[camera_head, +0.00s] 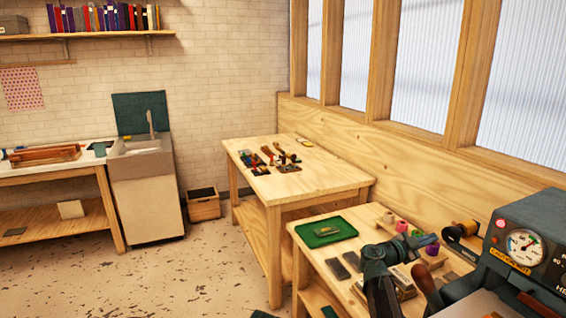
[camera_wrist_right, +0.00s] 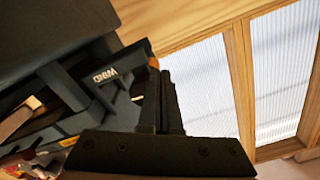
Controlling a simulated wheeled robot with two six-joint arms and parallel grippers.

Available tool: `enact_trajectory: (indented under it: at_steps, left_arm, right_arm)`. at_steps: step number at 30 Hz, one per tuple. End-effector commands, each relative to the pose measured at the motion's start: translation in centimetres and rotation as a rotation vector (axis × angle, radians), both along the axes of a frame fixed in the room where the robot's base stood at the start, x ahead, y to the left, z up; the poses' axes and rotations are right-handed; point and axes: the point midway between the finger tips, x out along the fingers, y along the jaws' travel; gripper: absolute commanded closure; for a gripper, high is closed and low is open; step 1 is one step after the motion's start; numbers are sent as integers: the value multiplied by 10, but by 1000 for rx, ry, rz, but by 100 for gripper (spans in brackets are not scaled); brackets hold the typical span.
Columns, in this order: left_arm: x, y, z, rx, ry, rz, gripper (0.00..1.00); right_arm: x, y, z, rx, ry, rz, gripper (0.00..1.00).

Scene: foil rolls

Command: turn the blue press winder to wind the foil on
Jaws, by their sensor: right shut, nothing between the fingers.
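The dark blue-grey press (camera_head: 530,245) stands at the right edge of the head view, with a round gauge on its face. A dark press part marked with an upside-down "WIND" label (camera_wrist_right: 105,75) is just left of the fingers. The fingers hide part of it, and I cannot tell whether they touch it. My left gripper is out of view.
The near table (camera_head: 318,270) holds a green tray (camera_head: 326,231), dark blocks and several coloured foil rolls. A brown-handled lever (camera_head: 427,288) stands at the press's left front. A farther table (camera_head: 325,176) carries small tools. Windows and a wooden wall bound the right side.

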Motion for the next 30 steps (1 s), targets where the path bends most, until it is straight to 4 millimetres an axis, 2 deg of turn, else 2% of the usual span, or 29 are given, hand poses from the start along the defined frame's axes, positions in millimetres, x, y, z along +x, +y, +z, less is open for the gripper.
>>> enact_trajectory:
  at_steps: [12, 23, 30]
  left_arm:
    - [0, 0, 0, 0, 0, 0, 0]
    - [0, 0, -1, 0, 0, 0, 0]
    - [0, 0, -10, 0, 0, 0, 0]
  right_arm:
    - [-19, 43, 0, 1, 0, 0, 100]
    - [-21, 44, -1, -5, 14, -1, 100]
    - [-45, 41, -10, -105, 255, -1, 100]
